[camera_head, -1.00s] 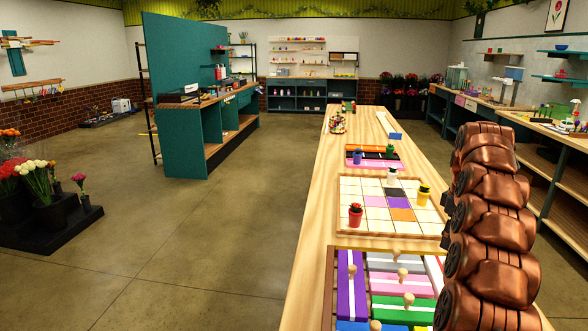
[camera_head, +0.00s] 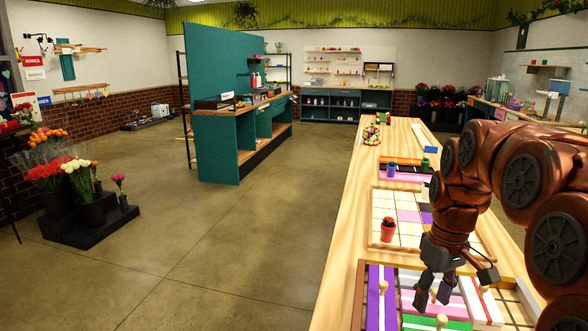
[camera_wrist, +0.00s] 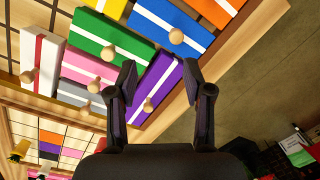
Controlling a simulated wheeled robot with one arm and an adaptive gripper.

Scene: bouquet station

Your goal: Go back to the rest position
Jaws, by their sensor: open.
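My gripper (camera_head: 432,296) is open and empty, above the wooden tray of coloured blocks (camera_head: 362,287) on the long table. My copper-coloured arm comes in from the right and hides part of the table. In the wrist view my gripper (camera_wrist: 160,80) has its two dark fingers apart, with the purple block (camera_wrist: 158,85) seen between and beyond them. Green (camera_wrist: 95,42), blue (camera_wrist: 155,22), pink (camera_wrist: 85,68) and white (camera_wrist: 41,60) blocks with round wooden knobs lie in the tray. I cannot tell the exact height of the fingers above the blocks.
A gridded board (camera_head: 381,214) with a red pot (camera_head: 387,231) lies behind the tray. A blue pot (camera_head: 391,171) and a green pot (camera_head: 425,165) stand farther back. Flower buckets (camera_head: 92,212) stand at the left. The floor (camera_head: 240,240) left of the table is clear.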

